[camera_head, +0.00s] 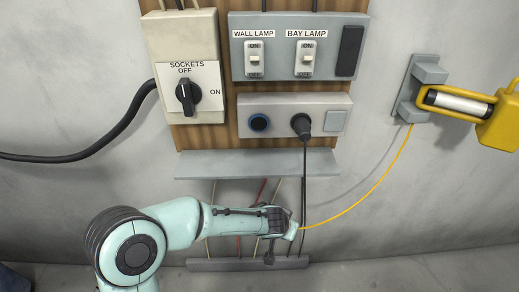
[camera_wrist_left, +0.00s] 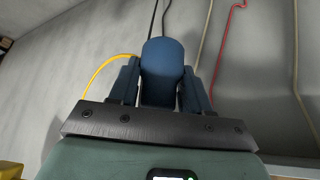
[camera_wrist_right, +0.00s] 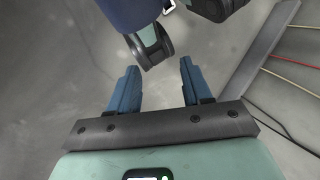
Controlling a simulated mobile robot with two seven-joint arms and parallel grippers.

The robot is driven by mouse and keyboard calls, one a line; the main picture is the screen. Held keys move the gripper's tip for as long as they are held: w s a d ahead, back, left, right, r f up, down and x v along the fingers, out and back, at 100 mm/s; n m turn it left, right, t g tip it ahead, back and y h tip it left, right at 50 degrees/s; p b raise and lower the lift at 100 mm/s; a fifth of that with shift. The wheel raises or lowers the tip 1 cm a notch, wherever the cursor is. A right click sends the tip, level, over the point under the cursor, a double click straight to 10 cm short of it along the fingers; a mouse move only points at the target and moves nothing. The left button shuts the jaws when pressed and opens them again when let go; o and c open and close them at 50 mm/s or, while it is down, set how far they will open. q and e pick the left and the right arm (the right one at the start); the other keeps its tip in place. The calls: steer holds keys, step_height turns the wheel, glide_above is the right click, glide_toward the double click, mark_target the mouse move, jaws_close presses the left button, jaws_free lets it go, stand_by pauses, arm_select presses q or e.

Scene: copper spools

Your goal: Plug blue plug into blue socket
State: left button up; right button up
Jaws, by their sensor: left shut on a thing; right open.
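The blue plug (camera_wrist_left: 163,65) is held between the fingers of my left gripper (camera_wrist_left: 160,88), which is shut on it. In the head view my left gripper (camera_head: 290,228) is below the grey shelf, well below the socket panel, and the plug itself cannot be made out there. A yellow cable (camera_head: 370,196) runs from the gripper up to the work lamp. My right gripper (camera_wrist_right: 158,78) is open and empty, seen only in the right wrist view.
A black plug (camera_head: 301,124) sits in the panel's right socket, its cord hanging down. The grey shelf (camera_head: 258,164) juts out below the panel. The SOCKETS switch (camera_head: 187,95) points to OFF. A yellow work lamp (camera_head: 497,122) hangs on a grey bracket at right.

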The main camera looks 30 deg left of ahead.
arm_select(q)
steer(key=shift+w+a+r+m+b, duration=0.25)
steer(key=shift+a+r+m+b, duration=0.05)
steer(key=shift+r+m+b, duration=0.1)
steer(key=a+r+m+t+b, duration=0.3)
steer(key=r+m, duration=0.3)
steer(key=r, duration=0.2)
steer(key=a+r+m+t+b, duration=0.3)
steer(key=r+m, duration=0.3)
steer(key=r, duration=0.2)
steer(key=w+a+r+m+t+b, duration=0.1)
steer(key=r+m+t+b, duration=0.3)
steer(key=r, duration=0.4)
steer(key=a+m+b, duration=0.1)
steer(key=m, duration=0.1)
steer(key=shift+a+m, duration=0.4)
arm_select(e)
steer(key=w+d+f+t, duration=0.1)
steer(key=w+f, duration=0.2)
steer(key=f, duration=0.8)
steer(key=shift+w+t, duration=0.2)
steer(key=shift+t, duration=0.2)
arm_select(q)
steer(key=shift+w, duration=0.15)
arm_select(e)
steer(key=shift+f, duration=0.1)
